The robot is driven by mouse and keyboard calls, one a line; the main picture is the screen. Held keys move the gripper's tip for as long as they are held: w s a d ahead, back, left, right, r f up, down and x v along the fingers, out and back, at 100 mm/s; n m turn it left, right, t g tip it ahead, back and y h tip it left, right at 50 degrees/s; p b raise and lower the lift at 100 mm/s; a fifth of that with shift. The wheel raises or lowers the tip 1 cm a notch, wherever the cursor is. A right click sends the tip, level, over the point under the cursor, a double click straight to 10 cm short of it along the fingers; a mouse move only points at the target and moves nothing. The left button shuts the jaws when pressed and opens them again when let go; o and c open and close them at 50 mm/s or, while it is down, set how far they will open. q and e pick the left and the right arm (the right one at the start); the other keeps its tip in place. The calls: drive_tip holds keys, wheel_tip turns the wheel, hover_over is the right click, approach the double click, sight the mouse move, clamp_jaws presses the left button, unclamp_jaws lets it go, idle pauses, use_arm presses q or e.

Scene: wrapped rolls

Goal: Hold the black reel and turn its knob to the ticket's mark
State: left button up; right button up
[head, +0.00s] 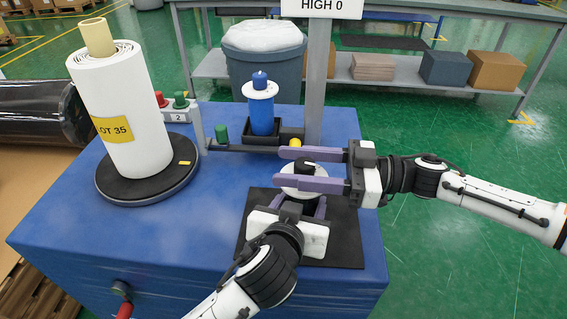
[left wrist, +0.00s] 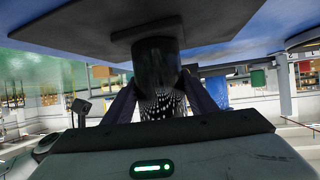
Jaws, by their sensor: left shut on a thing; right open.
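The black reel stands on a black mat (head: 335,250) near the table's front right, with a white top disc (head: 290,193) and a black knob (head: 303,168). My left gripper (head: 292,207) is shut on its body from the front. The left wrist view shows the dark reel body (left wrist: 157,65) between the fingers, with white specks on its lower part. My right gripper (head: 284,168) is open, its purple fingers on the far and near sides of the knob; contact cannot be told. A white sign (head: 320,6) reads "HIGH 0", its top cut off. The knob's mark cannot be made out.
A blue reel (head: 261,105) stands in a black tray (head: 236,136) behind. A white roll (head: 125,110) labelled "LOT 35" stands on a black turntable (head: 185,180) at left. The table's front middle is clear.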

drive_tip(key=shift+w+a, duration=0.1)
drive_tip(key=shift+a, duration=0.9)
drive_tip(key=c, duration=1)
drive_tip(key=m+t, duration=0.2)
drive_tip(key=t, duration=0.1)
drive_tip(key=m+t, duration=0.1)
drive_tip(key=shift+w+t+h, duration=0.3)
drive_tip(key=shift+h, duration=0.1)
drive_tip(key=shift+c, duration=0.3)
drive_tip(key=shift+w+d+m+t+h, duration=0.1)
drive_tip(key=shift+w+m+t+h, duration=0.15)
drive_tip(key=shift+m+t, duration=0.3)
drive_tip(key=shift+w+d+m+t+h, duration=0.1)
drive_tip(key=shift+m+t+h, duration=0.2)
drive_tip(key=shift+t, duration=0.45)
drive_tip(key=o, duration=1.1)
drive_tip(key=shift+c, duration=0.2)
drive_tip(key=shift+d, duration=0.15)
